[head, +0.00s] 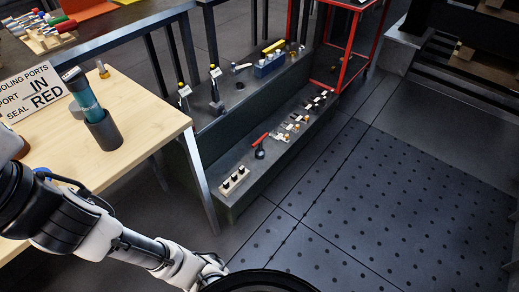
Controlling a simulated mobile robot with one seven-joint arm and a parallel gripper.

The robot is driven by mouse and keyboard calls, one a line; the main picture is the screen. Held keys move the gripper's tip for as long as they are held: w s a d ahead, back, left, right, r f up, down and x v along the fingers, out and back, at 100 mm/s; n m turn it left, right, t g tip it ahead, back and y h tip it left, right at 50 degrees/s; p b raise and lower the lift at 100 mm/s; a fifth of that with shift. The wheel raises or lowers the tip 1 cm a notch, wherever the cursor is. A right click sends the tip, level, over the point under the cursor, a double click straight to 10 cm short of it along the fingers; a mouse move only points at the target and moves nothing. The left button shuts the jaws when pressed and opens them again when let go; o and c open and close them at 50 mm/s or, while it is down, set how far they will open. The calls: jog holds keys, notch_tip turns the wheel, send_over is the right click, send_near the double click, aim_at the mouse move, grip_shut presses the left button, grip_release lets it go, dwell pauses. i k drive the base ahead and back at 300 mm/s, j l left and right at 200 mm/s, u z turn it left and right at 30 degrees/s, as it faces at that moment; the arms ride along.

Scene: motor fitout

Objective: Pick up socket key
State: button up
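I cannot tell for sure which object is the socket key. A red-handled tool with a dark round head (260,147) stands on the lower step and could be it. A teal tool with a dark top (85,97) stands in a dark grey cup (104,132) on the wooden table, tilted a little. My arm reaches from the left edge to the bottom middle, well short of these things. My gripper's fingers are not visible; the arm's end passes out of sight at the bottom.
The light wooden table (140,118) carries a sign reading "IN" and "RED" (33,90). A dark two-level step (225,190) holds several small parts, a pale block with black pegs (234,180) and a blue box (270,64). A red frame (348,50) stands behind. The dotted floor (390,200) is clear.

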aim_at(261, 154)
jog(key=i+l, duration=0.4)
jog(key=i, duration=0.15)
jog(key=i+l, duration=0.35)
jog(key=i, duration=0.25)
jog(key=i+l, duration=0.4)
jog(key=i, duration=0.15)
jog(key=i+l, duration=0.35)
jog(key=i, duration=0.2)
jog(key=u, duration=0.05)
